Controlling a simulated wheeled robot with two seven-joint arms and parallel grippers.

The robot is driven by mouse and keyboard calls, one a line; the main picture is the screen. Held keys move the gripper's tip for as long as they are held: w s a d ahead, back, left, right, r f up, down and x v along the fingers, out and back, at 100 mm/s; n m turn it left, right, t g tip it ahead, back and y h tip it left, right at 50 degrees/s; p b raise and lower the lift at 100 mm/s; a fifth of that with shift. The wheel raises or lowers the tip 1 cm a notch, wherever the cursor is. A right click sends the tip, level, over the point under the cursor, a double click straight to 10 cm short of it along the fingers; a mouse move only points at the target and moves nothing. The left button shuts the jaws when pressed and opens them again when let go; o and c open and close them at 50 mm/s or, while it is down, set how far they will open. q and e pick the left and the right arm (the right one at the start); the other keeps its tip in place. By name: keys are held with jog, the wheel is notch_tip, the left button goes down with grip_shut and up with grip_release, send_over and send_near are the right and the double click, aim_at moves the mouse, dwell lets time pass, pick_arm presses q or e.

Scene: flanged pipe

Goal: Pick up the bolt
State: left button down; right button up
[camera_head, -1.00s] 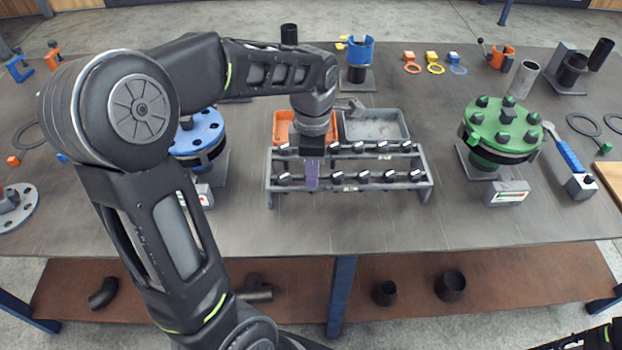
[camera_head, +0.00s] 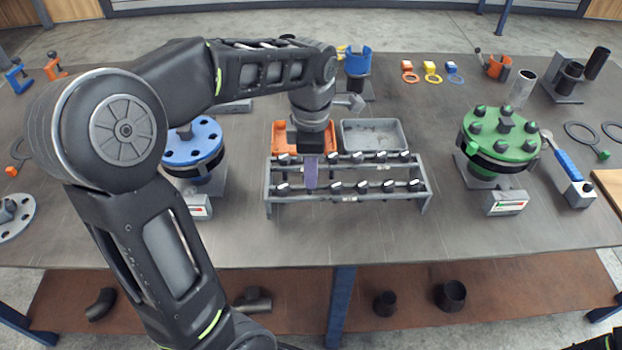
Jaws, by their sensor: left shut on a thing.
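A grey two-tier rack (camera_head: 348,197) stands mid-table with dark, silver-headed bolts in a back row and a front row. A front-row bolt (camera_head: 335,187) sits just right of my left gripper (camera_head: 311,180), and another (camera_head: 283,187) sits to its left. My left gripper points down at the front row, its purple-grey fingers closed on a bolt. That bolt is hidden by the fingers, so I cannot tell whether it is clear of its hole.
An orange bin (camera_head: 290,134) and a grey bin (camera_head: 375,132) stand behind the rack. A blue flange (camera_head: 192,140) is to the left, a green bolted flange (camera_head: 500,135) to the right. Bare table lies in front of the rack.

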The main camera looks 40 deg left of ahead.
pick_arm(q)
notch_tip(320, 180, up, 7)
jog(key=shift+f, duration=0.1)
dwell(0.7)
